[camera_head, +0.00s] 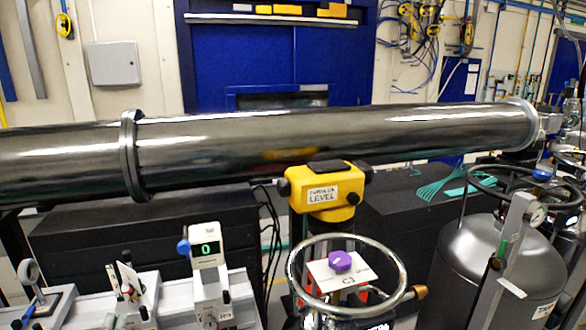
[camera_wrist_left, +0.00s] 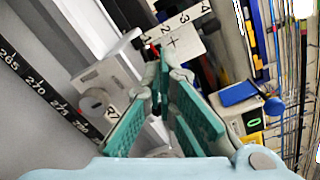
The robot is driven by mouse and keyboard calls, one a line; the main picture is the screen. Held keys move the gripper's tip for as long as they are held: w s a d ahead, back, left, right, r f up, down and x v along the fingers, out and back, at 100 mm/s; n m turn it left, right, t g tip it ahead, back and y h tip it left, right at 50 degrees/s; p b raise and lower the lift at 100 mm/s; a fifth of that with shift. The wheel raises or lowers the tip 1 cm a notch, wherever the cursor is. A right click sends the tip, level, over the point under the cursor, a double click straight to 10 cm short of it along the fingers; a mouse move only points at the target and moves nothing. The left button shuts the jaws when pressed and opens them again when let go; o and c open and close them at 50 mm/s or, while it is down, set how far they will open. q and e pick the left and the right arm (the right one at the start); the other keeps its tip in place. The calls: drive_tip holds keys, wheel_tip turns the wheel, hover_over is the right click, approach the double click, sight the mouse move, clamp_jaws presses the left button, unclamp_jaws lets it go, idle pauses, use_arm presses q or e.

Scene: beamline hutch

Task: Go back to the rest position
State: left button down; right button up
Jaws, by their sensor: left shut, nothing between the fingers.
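My left gripper (camera_wrist_left: 163,78) shows in the left wrist view, with its teal finger pads brought together at the tips and nothing between them. It is over the white rail, near a carrier (camera_wrist_left: 108,72) with a small round knob. A white card with a cross and numbers (camera_wrist_left: 182,38) is just beyond the fingertips. I cannot make out the left gripper clearly in the head view. My right gripper is in neither view.
A meter with a green 0 (camera_head: 206,247) stands on the rail beside a card holder (camera_head: 128,278). The long dark beam pipe (camera_head: 330,140) crosses behind. A yellow level (camera_head: 325,190), a handwheel ring (camera_head: 400,270) and a grey tank (camera_head: 490,280) stand to the right.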

use_arm(q)
drive_tip(key=s+d+f+n+g, duration=0.1)
drive_tip(key=s+f+n+g, duration=0.1)
drive_tip(key=s+f+n, duration=0.1)
drive_tip(key=s+d+f+n+g, duration=0.2)
drive_tip(key=s+f+n+g, duration=0.1)
drive_tip(key=s+n, duration=0.3)
drive_tip(key=s+d+f+n+g, duration=0.2)
drive_tip(key=s+f+n, duration=0.2)
drive_tip(key=s, duration=0.3)
drive_tip(key=shift+d+f+n+g, duration=0.2)
drive_tip(key=shift+n+g, duration=0.1)
drive_tip(key=shift+g, duration=0.1)
drive_tip(key=s+d+f+n+g+h, duration=0.3)
drive_tip(key=s+d+n+g+h, duration=0.2)
drive_tip(key=s+d, duration=0.85)
drive_tip(key=s+a+f+g, duration=0.1)
drive_tip(key=s+a+f, duration=0.1)
drive_tip(key=f, duration=0.9)
drive_tip(key=s+a+f+g, duration=0.1)
drive_tip(key=s+a+f, duration=0.1)
drive_tip(key=f, duration=0.9)
drive_tip(key=s+f+g, duration=0.1)
drive_tip(key=s+f, duration=0.9)
drive_tip(key=s, duration=0.3)
drive_tip(key=shift+s+a+f+n, duration=0.25)
drive_tip(key=shift+n, duration=0.05)
